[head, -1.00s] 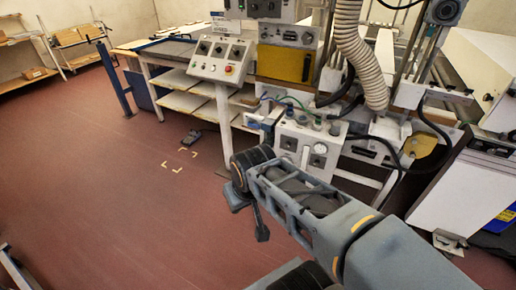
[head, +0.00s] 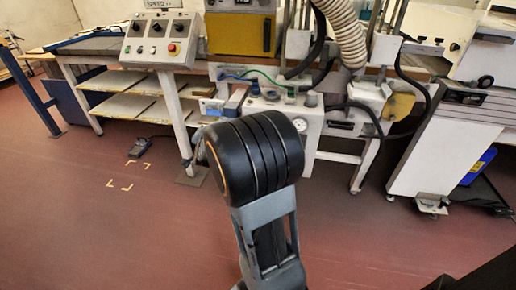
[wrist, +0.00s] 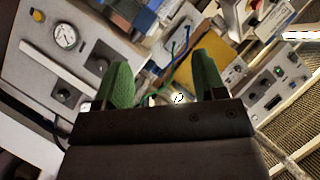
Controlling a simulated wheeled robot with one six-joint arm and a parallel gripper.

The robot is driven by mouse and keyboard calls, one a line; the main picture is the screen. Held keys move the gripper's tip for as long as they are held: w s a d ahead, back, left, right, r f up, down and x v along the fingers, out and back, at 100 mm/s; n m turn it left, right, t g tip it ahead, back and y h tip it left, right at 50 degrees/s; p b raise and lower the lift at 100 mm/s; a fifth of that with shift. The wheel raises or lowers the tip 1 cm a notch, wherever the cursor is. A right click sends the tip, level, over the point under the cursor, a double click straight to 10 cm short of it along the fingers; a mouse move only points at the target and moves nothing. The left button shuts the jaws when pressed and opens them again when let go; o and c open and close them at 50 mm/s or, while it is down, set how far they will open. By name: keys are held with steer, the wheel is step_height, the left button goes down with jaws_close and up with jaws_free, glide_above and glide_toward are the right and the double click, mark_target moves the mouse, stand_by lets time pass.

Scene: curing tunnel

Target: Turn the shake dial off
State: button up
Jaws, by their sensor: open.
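My gripper (wrist: 163,62) shows in the wrist view with two green fingers apart and nothing between them. In the head view my arm's black joint hides it. A sloped white console (head: 157,38) with several dark dials and a red button stands at upper left in the head view. A white box with a round gauge (head: 300,124) is partly hidden behind my arm. In the wrist view a grey panel (wrist: 28,75) with a gauge and dark knobs is left of the fingers, and another knobbed panel (wrist: 275,76) is right. I cannot read any label naming the shake dial.
A yellow-fronted unit (head: 238,34) and a ribbed hose (head: 340,28) are above the box. Cables and dark hoses hang around it. A white cabinet (head: 445,150) stands at right. A foot pedal (head: 139,147) lies on the floor at left. The red floor in front is clear.

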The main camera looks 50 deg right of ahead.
steer(key=s+d+f+m+g+h+b, duration=0.2)
steer(key=d+f+m+h+b, duration=0.15)
steer(key=d+f, duration=0.3)
steer(key=s+d+f+m+g+h+b, duration=0.25)
steer(key=d+f+m+h, duration=0.25)
steer(key=d, duration=0.3)
steer(key=b+x, duration=0.2)
steer(key=x, duration=1.1)
steer(key=shift+w+r, duration=0.3)
steer(key=shift+w, duration=0.25)
steer(key=shift+d+t, duration=0.15)
steer(key=shift+t, duration=0.1)
steer(key=shift+c, duration=0.4)
steer(key=c, duration=0.8)
steer(key=shift+c, duration=0.2)
